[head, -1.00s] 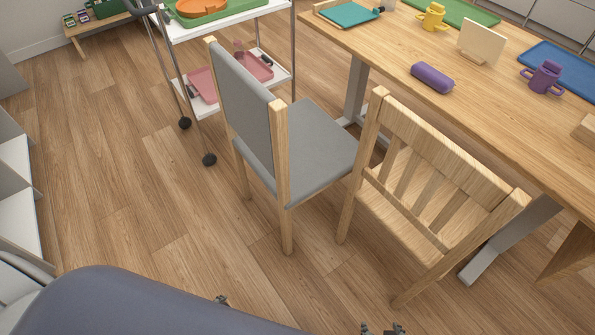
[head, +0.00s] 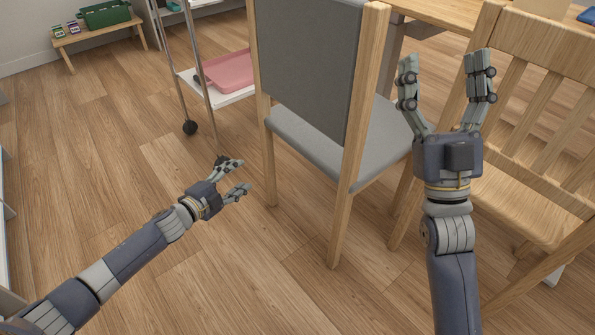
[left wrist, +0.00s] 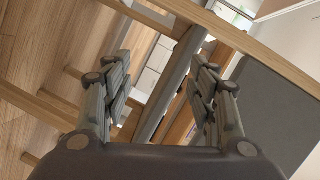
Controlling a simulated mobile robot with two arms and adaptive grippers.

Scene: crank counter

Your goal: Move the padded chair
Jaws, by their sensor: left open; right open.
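The padded chair (head: 312,62) stands in the middle of the head view, with a grey back and seat in a light wood frame. Its back faces me. My left gripper (head: 238,177) is open and empty, low to the left of the chair and apart from it. My right gripper (head: 443,78) is open with its fingers up, in front of the gap between the padded chair's right post and the wooden chair. In the left wrist view the open fingers (left wrist: 160,90) have nothing between them, and a grey panel (left wrist: 265,110) with wood rails shows beyond.
A slatted wooden chair (head: 530,130) stands close on the right. The table (head: 425,12) is behind both chairs. A wheeled cart (head: 240,95) with a pink tray (head: 228,70) stands behind left. The floor at left is clear.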

